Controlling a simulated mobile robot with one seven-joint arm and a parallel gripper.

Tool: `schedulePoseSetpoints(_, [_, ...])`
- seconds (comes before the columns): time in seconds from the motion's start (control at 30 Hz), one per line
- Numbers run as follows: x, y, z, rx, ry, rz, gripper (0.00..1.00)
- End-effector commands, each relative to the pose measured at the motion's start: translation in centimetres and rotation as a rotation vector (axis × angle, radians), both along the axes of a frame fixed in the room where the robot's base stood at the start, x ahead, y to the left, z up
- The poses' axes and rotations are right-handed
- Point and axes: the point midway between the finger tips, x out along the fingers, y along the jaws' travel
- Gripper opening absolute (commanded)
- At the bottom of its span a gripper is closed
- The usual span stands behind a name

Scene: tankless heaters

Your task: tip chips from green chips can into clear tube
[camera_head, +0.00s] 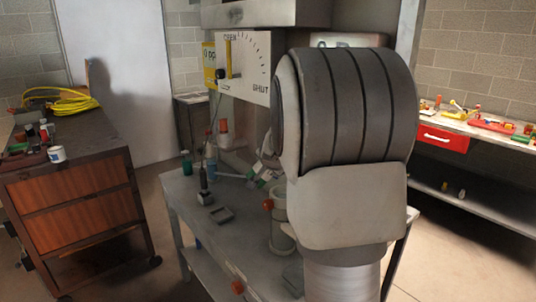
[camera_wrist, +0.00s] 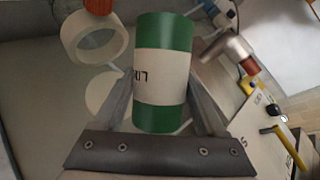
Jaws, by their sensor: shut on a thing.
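The green chips can (camera_wrist: 161,75), green with a white label band, is between the fingers of my gripper (camera_wrist: 163,98) in the wrist view. My gripper is shut on it. In the head view a small part of the can (camera_head: 264,178) shows tilted beside my large grey arm link, above the table. The clear tube (camera_head: 279,222) stands on the table below it, partly hidden by my arm, with an orange knob at its side. In the wrist view the tube's pale round rim (camera_wrist: 94,40) shows left of the can, apart from it. Chips are not visible.
A white dial panel (camera_head: 243,65) stands behind. A wooden cabinet (camera_head: 70,205) is at left. The table's front left is mostly clear.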

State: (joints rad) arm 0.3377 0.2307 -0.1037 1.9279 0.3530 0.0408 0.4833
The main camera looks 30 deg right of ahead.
Motion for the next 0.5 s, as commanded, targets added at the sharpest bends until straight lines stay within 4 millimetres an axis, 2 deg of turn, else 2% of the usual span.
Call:
schedulePoseSetpoints(0.03, [0.05, 0.07, 0.74, -0.013, 0.006, 0.001, 0.0])
schedulePoseSetpoints(0.5, [-0.15, -0.33, 0.75, -0.18, 0.057, 0.002, 0.0])
